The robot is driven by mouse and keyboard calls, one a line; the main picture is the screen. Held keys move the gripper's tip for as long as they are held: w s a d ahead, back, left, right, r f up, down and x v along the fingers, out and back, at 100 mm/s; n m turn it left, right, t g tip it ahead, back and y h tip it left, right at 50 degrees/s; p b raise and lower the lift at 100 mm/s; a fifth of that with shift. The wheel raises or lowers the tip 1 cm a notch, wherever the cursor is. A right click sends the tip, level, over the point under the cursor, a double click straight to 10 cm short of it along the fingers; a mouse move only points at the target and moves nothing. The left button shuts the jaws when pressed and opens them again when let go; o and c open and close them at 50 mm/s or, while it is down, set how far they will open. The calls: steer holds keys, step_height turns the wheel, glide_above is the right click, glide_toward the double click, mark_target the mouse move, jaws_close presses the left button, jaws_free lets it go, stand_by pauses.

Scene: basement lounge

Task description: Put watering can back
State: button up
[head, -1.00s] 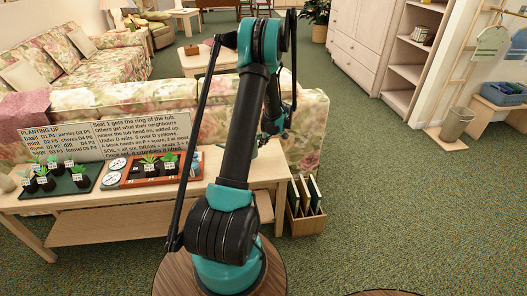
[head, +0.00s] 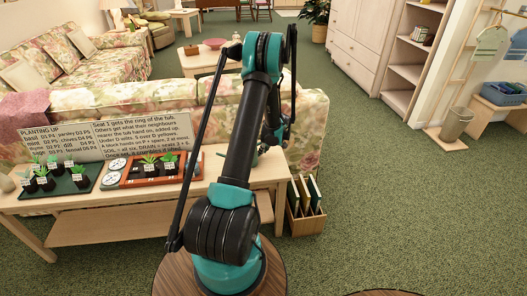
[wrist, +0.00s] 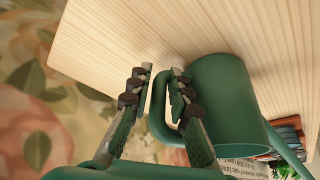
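In the wrist view, the dark green watering can (wrist: 222,95) stands on the pale wooden table (wrist: 130,40), with its loop handle toward my gripper (wrist: 162,72). My gripper's fingers are apart, one on each side of the handle (wrist: 157,108); the right finger reaches into the loop beside the body. A gap shows between the left finger and the handle. I cannot tell whether the right finger touches the can. In the head view, my gripper (head: 272,136) is low over the right end of the table (head: 80,205), and my arm hides most of the can.
A planting sign (head: 110,138), a dark tray of potted plants (head: 60,183) and an orange-brown tray (head: 130,180) stand left on the table. A floral sofa (head: 310,120) is behind it. A wooden crate of books (head: 305,225) stands at its right end. Carpet at right is clear.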

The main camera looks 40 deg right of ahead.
steer(key=shift+o, duration=0.9)
steer(key=shift+r, duration=0.1)
steer(key=v, duration=1.2)
steer(key=w+a+r, duration=0.2)
steer(key=a+r, duration=0.1)
steer(key=a, duration=0.6)
steer(key=w+a+r, duration=0.2)
steer(key=a+r, duration=0.2)
steer(key=a, duration=0.5)
steer(key=w+a+r, duration=0.1)
steer(key=a+r, duration=0.2)
steer(key=a, duration=0.7)
steer(key=s+a, duration=0.7)
steer(key=a, duration=0.5)
steer(key=s+a, duration=0.7)
steer(key=a, duration=0.5)
steer(key=shift+s+r, duration=0.4)
steer(key=shift+r, duration=0.1)
